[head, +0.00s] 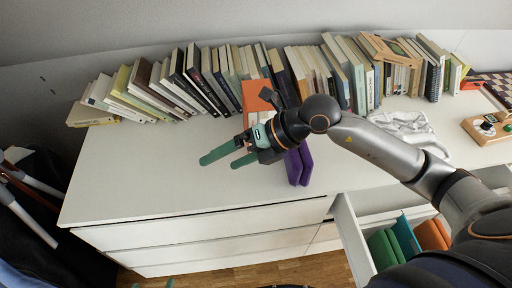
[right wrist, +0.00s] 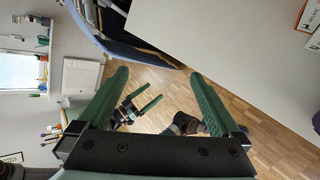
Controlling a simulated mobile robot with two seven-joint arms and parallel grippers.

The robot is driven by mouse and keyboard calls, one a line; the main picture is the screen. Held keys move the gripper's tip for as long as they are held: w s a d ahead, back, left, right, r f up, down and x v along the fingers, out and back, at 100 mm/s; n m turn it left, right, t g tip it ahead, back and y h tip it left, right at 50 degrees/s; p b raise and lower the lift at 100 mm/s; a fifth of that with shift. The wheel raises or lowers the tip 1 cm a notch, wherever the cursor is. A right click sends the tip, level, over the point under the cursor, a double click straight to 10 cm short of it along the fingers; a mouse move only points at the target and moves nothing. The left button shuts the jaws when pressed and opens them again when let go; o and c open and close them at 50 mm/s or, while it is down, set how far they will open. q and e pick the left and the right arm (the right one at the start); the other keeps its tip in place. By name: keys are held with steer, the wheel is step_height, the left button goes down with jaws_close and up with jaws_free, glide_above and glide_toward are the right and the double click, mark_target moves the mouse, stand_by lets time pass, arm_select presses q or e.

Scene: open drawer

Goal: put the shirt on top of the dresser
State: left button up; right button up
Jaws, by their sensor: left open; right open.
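A purple folded item (head: 298,166), which looks like a folded shirt, rests on the white dresser top (head: 180,170), partly hidden by my right arm. Green (head: 382,250), teal (head: 406,236) and orange (head: 431,235) folded items stand in the open drawer (head: 353,238) at the lower right. My right gripper (head: 226,156) is open and empty above the dresser top, left of the purple item. Its open fingers also show in the right wrist view (right wrist: 155,100). My left gripper (head: 152,284) shows only its fingertips at the bottom edge; in the right wrist view (right wrist: 143,103) it is open and empty.
A long row of books (head: 190,85) lines the back of the dresser. A crumpled white object (head: 405,127) and a wooden board (head: 487,128) lie at the right. Dark clothes (head: 45,200) hang at the left. The front left of the dresser top is clear.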

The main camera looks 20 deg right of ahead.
steer(key=w+d+f+m+h, duration=0.1)
steer(key=w+d+f+h, duration=0.2)
steer(key=d+h, duration=0.55)
steer(key=m+h, duration=0.2)
glide_above(296, 148)
steer(key=shift+r, duration=0.2)
steer(key=x, duration=0.6)
steer(key=shift+w+d+f, duration=0.1)
steer(key=shift+w+d, duration=0.1)
steer(key=shift+d, duration=0.1)
steer(key=shift+s+p+x, duration=0.15)
steer(key=shift+p+x, duration=0.2)
steer(key=shift+x, duration=1.15)
steer(key=shift+s+p+x, duration=0.15)
steer(key=shift+p+x, duration=0.2)
steer(key=shift+x, duration=1.2)
steer(key=shift+f, duration=0.1)
steer(key=c, duration=1.5)
